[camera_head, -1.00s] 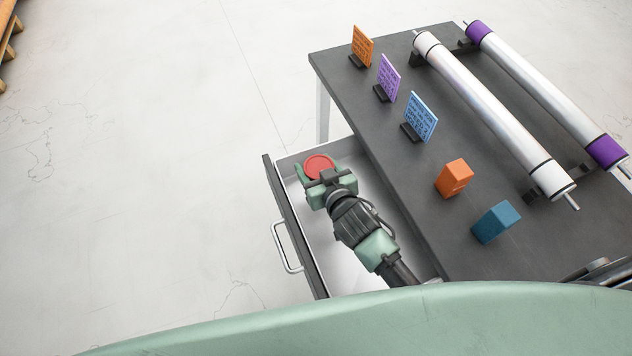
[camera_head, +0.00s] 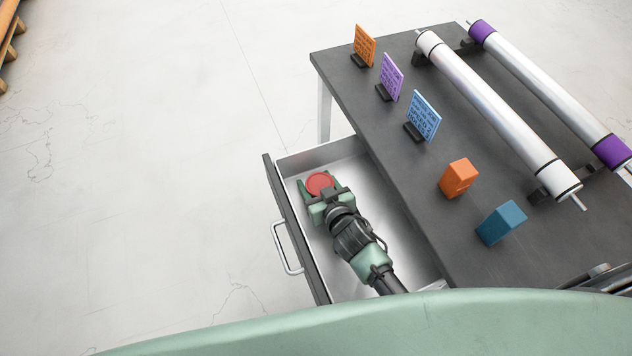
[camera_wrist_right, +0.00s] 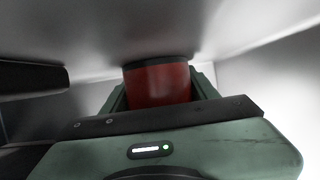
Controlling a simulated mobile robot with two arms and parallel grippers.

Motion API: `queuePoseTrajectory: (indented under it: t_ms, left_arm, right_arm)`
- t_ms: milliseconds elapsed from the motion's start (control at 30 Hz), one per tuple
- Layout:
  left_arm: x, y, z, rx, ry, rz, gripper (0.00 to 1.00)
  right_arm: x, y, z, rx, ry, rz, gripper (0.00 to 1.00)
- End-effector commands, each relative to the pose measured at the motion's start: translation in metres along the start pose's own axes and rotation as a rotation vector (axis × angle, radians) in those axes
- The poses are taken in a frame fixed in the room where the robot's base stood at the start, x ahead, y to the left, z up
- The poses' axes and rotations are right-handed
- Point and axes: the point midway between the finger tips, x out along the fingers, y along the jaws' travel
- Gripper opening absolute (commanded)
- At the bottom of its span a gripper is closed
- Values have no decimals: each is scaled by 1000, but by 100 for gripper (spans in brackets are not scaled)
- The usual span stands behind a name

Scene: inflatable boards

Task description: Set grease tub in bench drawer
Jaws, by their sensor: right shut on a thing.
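The grease tub (camera_head: 319,183) is round and red. My right gripper (camera_head: 318,187) is shut on it, with a green finger on each side. The tub is inside the open bench drawer (camera_head: 373,186), near its front panel. In the right wrist view the tub (camera_wrist_right: 158,84) shows as a red cylinder with a dark rim, between the fingers. I cannot tell whether the tub touches the drawer floor. My left gripper is not in view.
The dark bench top (camera_head: 400,150) holds an orange block (camera_head: 459,178), a blue block (camera_head: 501,222), several upright cards and two long rollers (camera_head: 500,115). The drawer handle (camera_head: 285,248) sticks out on the left. The rest of the drawer looks empty.

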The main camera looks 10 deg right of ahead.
Motion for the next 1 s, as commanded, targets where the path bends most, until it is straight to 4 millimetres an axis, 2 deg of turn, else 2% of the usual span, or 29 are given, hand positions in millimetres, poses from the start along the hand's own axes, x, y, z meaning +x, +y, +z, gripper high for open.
queuePoseTrajectory:
  t_ms: [33,100,500,667,1000]
  left_arm:
    - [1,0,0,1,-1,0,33]
    - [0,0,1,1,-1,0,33]
    - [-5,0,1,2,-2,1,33]
    - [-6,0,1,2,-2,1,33]
    - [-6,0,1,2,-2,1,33]
  right_arm:
    - [0,0,2,1,-2,0,64]
    - [0,0,2,1,-2,0,81]
    - [-4,0,-5,0,-1,0,81]
    - [-30,0,-2,0,-4,0,81]
    - [-100,0,-2,1,-3,0,81]
